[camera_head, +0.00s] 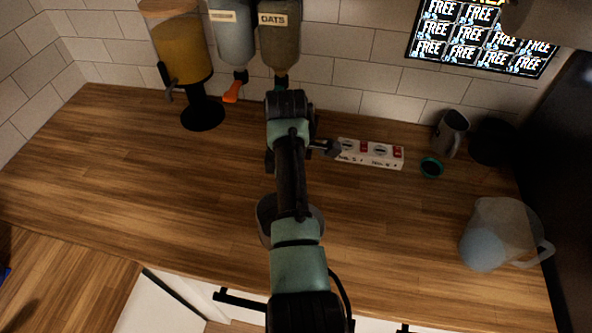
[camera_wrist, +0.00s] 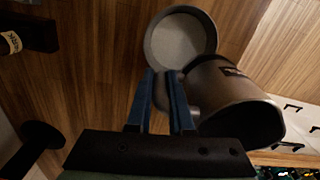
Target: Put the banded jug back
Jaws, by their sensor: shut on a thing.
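In the wrist view, my gripper (camera_wrist: 165,80) has its blue fingers close together on the handle side of a grey metal jug (camera_wrist: 235,98). The jug lies right of the fingers, its dark open mouth toward the lower right. A small dark mark shows on its side; I cannot make out a full band. In the head view, a grey rounded vessel (camera_head: 265,215) shows partly beneath my arm. I cannot tell whether it is the held jug.
A round, shallow-looking grey vessel (camera_wrist: 180,42) is just beyond the fingers. On the counter (camera_head: 120,165) stand a juice dispenser (camera_head: 182,50), a power strip (camera_head: 372,153), a grey mug (camera_head: 450,132), a small green-rimmed cup (camera_head: 431,168) and a clear pitcher (camera_head: 500,235). The left counter is clear.

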